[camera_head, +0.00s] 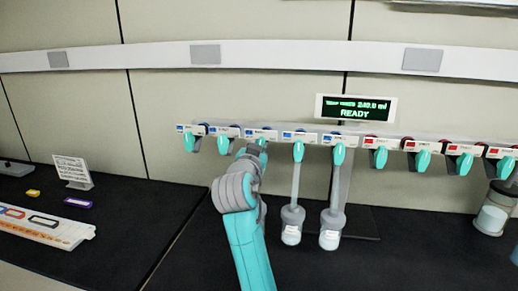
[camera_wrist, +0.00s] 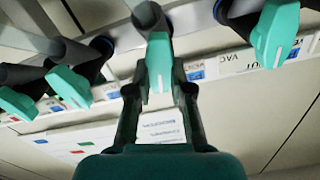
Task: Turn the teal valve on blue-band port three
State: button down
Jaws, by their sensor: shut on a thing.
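The manifold rail (camera_head: 288,127) carries a row of teal valves, with blue-marked labels on the left part and red-marked labels on the right. The third blue-band valve from the left (camera_head: 262,143) is partly hidden behind my gripper (camera_head: 255,153), which reaches up to it from below. In the wrist view, this teal valve handle (camera_wrist: 159,62) sits between the two dark fingers of my gripper (camera_wrist: 160,92). The fingers are closed on its sides. The handle points toward the palm. Its exact turn angle is hard to judge in the head view.
Neighbouring teal valves stand close on both sides (camera_head: 224,145) (camera_head: 298,151). Two flasks (camera_head: 292,225) (camera_head: 331,228) hang to the right of my arm. A display (camera_head: 355,108) above reads READY. A jar (camera_head: 493,212) stands at far right, a rack (camera_head: 45,228) at left.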

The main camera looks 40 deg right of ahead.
jog(key=n, duration=0.7)
jog(key=shift+w+a+f, duration=0.1)
jog(key=shift+w, duration=0.05)
jog(key=n, duration=0.4)
jog(key=shift+f+n, duration=0.1)
jog(key=shift+n, duration=1.8)
jog(key=shift+w, duration=0.1)
jog(key=c, duration=1)
grip_release()
jog(key=shift+c, duration=0.2)
jog(key=shift+a, duration=0.1)
jog(key=v, duration=1.2)
